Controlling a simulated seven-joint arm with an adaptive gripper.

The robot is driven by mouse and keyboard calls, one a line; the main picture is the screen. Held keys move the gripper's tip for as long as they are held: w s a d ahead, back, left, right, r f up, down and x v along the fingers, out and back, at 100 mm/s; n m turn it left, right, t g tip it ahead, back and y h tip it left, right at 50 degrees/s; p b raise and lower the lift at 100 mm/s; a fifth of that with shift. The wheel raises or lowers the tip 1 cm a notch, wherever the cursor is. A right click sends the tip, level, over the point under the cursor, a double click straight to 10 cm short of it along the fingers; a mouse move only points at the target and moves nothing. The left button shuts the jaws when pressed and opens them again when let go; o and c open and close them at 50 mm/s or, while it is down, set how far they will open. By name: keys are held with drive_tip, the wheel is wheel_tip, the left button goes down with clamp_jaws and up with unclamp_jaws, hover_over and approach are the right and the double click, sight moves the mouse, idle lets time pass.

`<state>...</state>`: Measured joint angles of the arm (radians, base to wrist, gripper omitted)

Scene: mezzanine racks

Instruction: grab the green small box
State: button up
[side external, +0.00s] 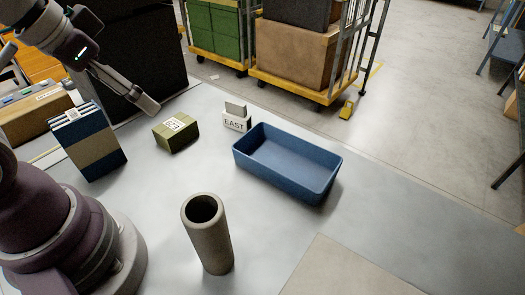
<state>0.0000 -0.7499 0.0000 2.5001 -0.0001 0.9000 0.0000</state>
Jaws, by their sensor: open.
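The green small box (175,132) lies on the grey table, with a white printed label on its top. My gripper (150,106) hangs above the table, up and to the left of the green box in the side external view. It is open and apart from the box, with nothing seen between its fingers. The finger shapes are small and partly overlap from this side.
A blue tray (287,185) stands right of the green box, beside a white EAST sign (237,117). A grey-brown tube (207,233) stands upright in front. A blue and tan bundle (88,142) stands left. Table between box and tube is clear.

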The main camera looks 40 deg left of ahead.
drive_tip(key=o, duration=0.4)
drive_tip(key=shift+c, duration=0.2)
drive_tip(key=n+g, duration=0.6)
drive_tip(key=n, duration=1.2)
hover_over(174, 124)
drive_tip(key=f, duration=0.9)
drive_tip(key=shift+d+f, duration=0.15)
drive_tip(key=shift+d, duration=0.25)
drive_tip(key=f, duration=1)
drive_tip(key=shift+a+f, duration=0.35)
drive_tip(key=shift+f, duration=0.05)
